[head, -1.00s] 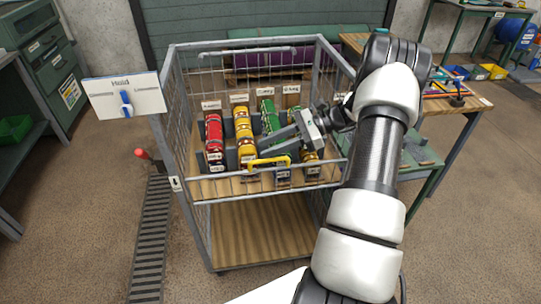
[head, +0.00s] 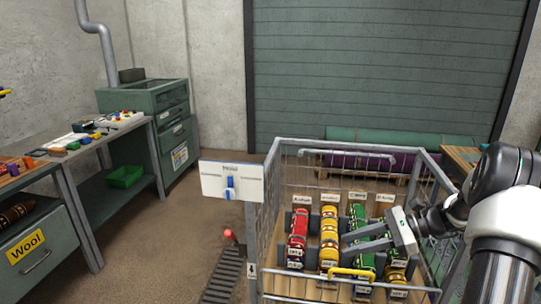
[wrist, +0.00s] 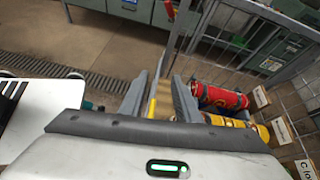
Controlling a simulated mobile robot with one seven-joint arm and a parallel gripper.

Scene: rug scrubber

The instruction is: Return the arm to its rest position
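My arm reaches in from the right of the head view, over a wire cart (head: 283,143). My gripper (head: 344,243) is above the cart's load of rolls and points left. In the wrist view its two fingers (wrist: 160,98) stand apart with nothing held between them. A yellow handle (head: 351,272) on the cart's front side lies below the gripper. In the cart are a red roll (head: 298,230), a yellow roll (head: 329,232) and a green roll (head: 358,222). Another yellow roll at the right is partly hidden.
A white sign (head: 231,181) with a blue slider stands at the cart's left corner. A red-knobbed lever (head: 228,234) is beside a floor grate (head: 222,275). A workbench (head: 85,150) and green cabinet (head: 165,110) stand at the left. Floor between them is clear.

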